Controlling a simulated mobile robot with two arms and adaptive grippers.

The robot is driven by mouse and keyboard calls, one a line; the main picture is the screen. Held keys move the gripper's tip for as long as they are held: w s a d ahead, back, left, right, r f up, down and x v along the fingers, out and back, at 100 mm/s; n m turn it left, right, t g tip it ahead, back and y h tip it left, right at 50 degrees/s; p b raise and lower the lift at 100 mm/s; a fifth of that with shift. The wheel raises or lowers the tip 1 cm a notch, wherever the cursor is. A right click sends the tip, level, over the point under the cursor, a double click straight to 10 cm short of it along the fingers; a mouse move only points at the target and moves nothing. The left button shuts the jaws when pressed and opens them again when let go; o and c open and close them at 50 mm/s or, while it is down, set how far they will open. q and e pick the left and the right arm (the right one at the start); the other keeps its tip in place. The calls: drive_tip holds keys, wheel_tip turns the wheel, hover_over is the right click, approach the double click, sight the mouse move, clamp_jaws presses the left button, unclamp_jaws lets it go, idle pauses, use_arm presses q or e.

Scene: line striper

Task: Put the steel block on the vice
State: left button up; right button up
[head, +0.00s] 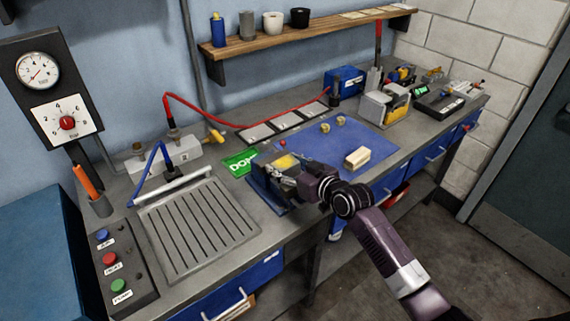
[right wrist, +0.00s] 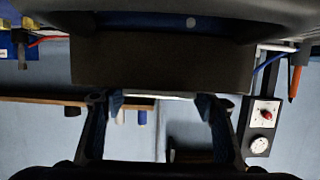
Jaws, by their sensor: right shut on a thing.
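The vice (head: 262,194) is a dark blue and black body on the bench top, left of the blue mat. My right gripper (head: 284,176) is at the vice, reaching in from the right, and covers part of it. It is shut on the steel block, a dark grey block (right wrist: 160,62) across the fingertips in the right wrist view. A yellow patch (head: 287,162) shows just behind the fingers. In the head view the gripper hides most of the block, so I cannot tell whether it touches the vice. My left gripper is not in view.
A pale block (head: 357,157) and two small brass pieces lie on the blue mat (head: 377,143). A grooved steel plate (head: 197,230) lies left, beside a button panel (head: 118,262). A shelf (head: 310,33) hangs above the bench.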

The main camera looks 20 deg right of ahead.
drive_tip(key=shift+w+r, duration=0.1)
drive_tip(key=o, duration=1.7)
drive_tip(key=shift+f, duration=0.25)
drive_tip(key=shift+r, duration=0.1)
drive_tip(key=shift+s, duration=0.2)
drive_tip(key=b+v, duration=0.2)
drive_tip(key=v, duration=1)
drive_tip(key=shift+r, duration=0.1)
